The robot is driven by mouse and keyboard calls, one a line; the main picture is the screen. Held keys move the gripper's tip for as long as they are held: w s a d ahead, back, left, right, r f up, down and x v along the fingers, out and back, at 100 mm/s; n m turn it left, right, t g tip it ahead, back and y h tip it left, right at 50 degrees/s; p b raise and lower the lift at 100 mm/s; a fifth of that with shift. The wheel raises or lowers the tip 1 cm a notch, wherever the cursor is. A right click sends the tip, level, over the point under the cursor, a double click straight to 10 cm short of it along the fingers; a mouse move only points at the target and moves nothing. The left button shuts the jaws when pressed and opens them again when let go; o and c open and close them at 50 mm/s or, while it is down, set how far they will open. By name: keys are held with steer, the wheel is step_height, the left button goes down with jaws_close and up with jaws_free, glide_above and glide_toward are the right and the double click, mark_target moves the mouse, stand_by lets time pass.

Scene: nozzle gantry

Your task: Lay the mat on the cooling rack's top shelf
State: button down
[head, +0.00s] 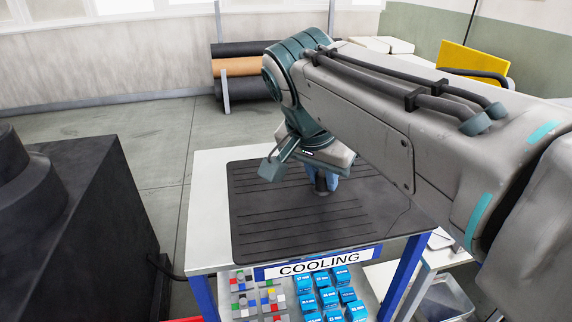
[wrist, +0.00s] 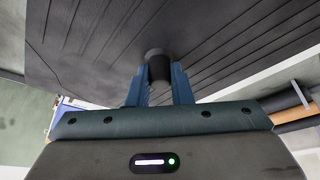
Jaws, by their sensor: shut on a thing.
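The mat (head: 290,222) is a dark grey, grooved sheet with a short black knob (wrist: 157,66) standing on it. My gripper (head: 323,182) is shut on the knob, its blue fingers on either side of it in the wrist view. The mat lies over the white top shelf (head: 210,180) of the cooling rack, marked by a COOLING label (head: 318,263) at its front. Bare shelf shows along the left and back. The mat reaches the front edge near the label. I cannot tell whether it touches the shelf or hangs just above. My arm hides its right back part.
Below the top shelf, colored blocks (head: 258,302) and blue boxes (head: 325,298) sit at a lower level. A black machine (head: 75,220) stands at the left. Rolls (head: 240,68) lie on a stand behind. Open floor (head: 155,150) lies left of the rack.

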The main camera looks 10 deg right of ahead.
mark_target(297, 163)
steer(key=w+f, duration=0.2)
steer(key=w, duration=0.1)
steer(key=w+f+p, duration=0.1)
steer(key=w+f, duration=0.1)
steer(key=w, duration=0.2)
steer(key=w+f, duration=0.2)
steer(key=w, duration=0.1)
steer(key=shift+w+f, duration=0.2)
steer(key=shift+w, duration=0.2)
steer(key=shift+w+f+p, duration=0.15)
steer(key=shift+p, duration=0.15)
steer(key=shift+f, duration=1.95)
steer(key=shift+f, duration=0.1)
steer(key=c, duration=1.7)
jaws_free()
steer(key=shift+f, duration=0.15)
steer(key=o, duration=0.4)
steer(key=shift+r, duration=0.2)
steer(key=v, duration=1.2)
